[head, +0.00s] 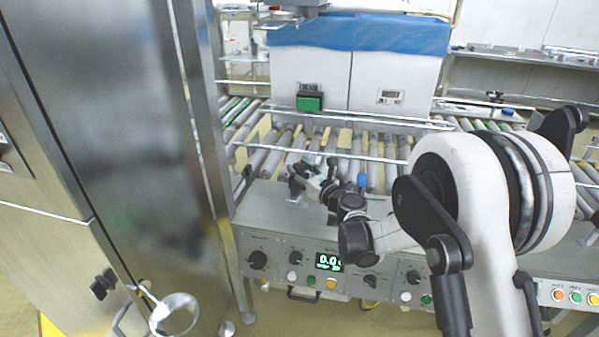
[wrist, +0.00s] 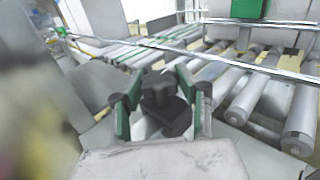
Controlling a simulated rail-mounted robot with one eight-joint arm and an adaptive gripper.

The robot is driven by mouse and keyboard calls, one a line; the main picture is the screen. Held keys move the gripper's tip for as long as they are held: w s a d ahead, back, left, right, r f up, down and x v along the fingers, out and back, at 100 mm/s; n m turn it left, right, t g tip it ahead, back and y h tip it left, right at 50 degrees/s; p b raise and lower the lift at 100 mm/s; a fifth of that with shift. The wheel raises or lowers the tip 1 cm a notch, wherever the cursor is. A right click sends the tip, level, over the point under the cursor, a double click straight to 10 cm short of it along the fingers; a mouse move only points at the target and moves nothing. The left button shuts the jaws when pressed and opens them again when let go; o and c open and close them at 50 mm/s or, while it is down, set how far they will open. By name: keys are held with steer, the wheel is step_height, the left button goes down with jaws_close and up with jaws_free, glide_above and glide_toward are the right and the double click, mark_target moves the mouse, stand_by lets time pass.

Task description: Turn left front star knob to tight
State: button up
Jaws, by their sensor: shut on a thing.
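In the wrist view, the dark star knob (wrist: 158,88) stands between the two green-padded fingers of my gripper (wrist: 157,100). A dark block (wrist: 176,122) shows just below it. My gripper is shut on the knob, with one finger on its left and one on its right. In the head view, my gripper (head: 302,178) is at the left front of the roller conveyor, above the grey front panel. The knob is hard to make out there among the dark fingers. Its tightness cannot be told.
Conveyor rollers (head: 262,160) and a steel guide rail (head: 310,156) lie beyond my gripper. A white box with a blue liner (head: 360,36) stands behind. A control panel with a green display (head: 328,262) is below. A tall steel cabinet (head: 120,130) closes off the left.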

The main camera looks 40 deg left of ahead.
steer(key=shift+m+t+h, duration=0.5)
steer(key=shift+m+t, duration=0.3)
steer(key=shift+t, duration=0.3)
steer(key=o, duration=1.2)
steer(key=shift+o, duration=0.2)
steer(key=shift+d, duration=0.1)
steer(key=v, duration=1.1)
steer(key=shift+s+d, duration=0.3)
steer(key=shift+s, duration=0.05)
